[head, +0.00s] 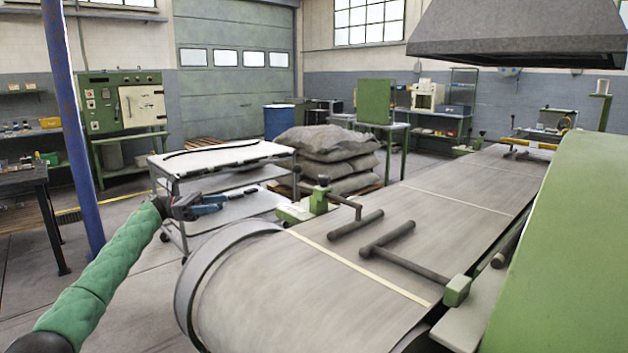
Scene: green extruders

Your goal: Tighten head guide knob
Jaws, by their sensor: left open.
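A green guide bracket (318,200) stands at the near left edge of the wide grey conveyor belt (400,210). A small dark knob (323,181) sits on its top, and a dark guide rod (345,206) reaches from it over the belt. Dark guide bars (385,240) lie across the belt, one joined to a green block (457,291) on the right edge. My left gripper (212,204) is open, left of the bracket and apart from it, in front of the white-topped cart. Nothing shows between its fingers, though they are small here. My right gripper is out of view.
A white-topped cart (215,158) with a dark strip stands behind my left gripper. Stacked grey sacks (330,150) lie behind the bracket. A blue post (72,120) rises at left. A large green housing (570,240) borders the belt at right.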

